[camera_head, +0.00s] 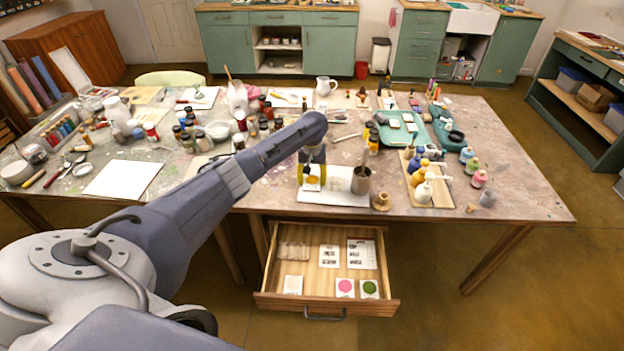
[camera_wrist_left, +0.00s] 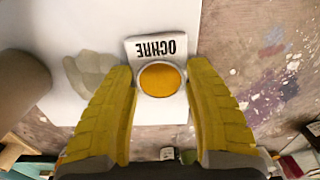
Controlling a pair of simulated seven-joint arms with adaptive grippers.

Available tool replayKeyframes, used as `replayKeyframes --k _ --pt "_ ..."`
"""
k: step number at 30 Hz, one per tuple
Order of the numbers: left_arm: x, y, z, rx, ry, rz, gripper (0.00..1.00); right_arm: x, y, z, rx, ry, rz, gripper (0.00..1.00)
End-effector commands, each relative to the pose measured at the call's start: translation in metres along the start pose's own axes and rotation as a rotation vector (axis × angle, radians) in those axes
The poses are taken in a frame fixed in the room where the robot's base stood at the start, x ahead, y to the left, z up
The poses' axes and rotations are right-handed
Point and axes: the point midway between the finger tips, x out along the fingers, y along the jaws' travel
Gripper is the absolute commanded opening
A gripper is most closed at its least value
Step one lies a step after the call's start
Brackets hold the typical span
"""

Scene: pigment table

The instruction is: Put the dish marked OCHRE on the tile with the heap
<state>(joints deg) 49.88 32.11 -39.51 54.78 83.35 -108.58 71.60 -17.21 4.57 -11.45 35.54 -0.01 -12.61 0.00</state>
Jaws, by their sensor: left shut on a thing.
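The dish marked OCHRE (camera_wrist_left: 160,48) is a small white dish with a round well of orange-yellow pigment (camera_wrist_left: 161,79); it also shows in the head view (camera_head: 311,186). My left gripper (camera_head: 312,176) is shut on it, with the yellow fingers on both sides of the well in the left wrist view. The dish is over or on a white sheet (camera_head: 338,198); I cannot tell if it touches.
A board with several bottles (camera_head: 436,191) is farther right, and many jars crowd the table left and behind. The wooden drawer (camera_head: 326,301) juts out below the table's front edge.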

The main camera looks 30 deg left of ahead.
Motion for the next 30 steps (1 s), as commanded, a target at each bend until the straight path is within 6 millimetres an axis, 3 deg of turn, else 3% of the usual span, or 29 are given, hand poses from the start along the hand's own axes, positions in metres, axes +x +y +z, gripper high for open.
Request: replayKeyframes --k 8,9,13,23,30 --pt "0.002 0.000 0.000 0.000 0.000 0.000 0.21 0.000 0.000 0.000 0.000 0.000 0.000 1.00" --pt "0.002 0.000 0.000 0.000 0.000 0.000 0.57 0.000 0.000 0.000 0.000 0.000 0.000 1.00" --pt "0.002 0.000 0.000 0.000 0.000 0.000 0.72 0.000 0.000 0.000 0.000 0.000 0.000 1.00" --pt "-0.001 0.000 0.000 0.000 0.001 0.001 0.73 0.000 0.000 0.000 0.000 0.000 0.000 1.00" --pt "-0.032 0.000 -0.001 0.002 0.004 0.002 0.73 0.000 0.000 0.000 0.000 0.000 0.000 1.00"
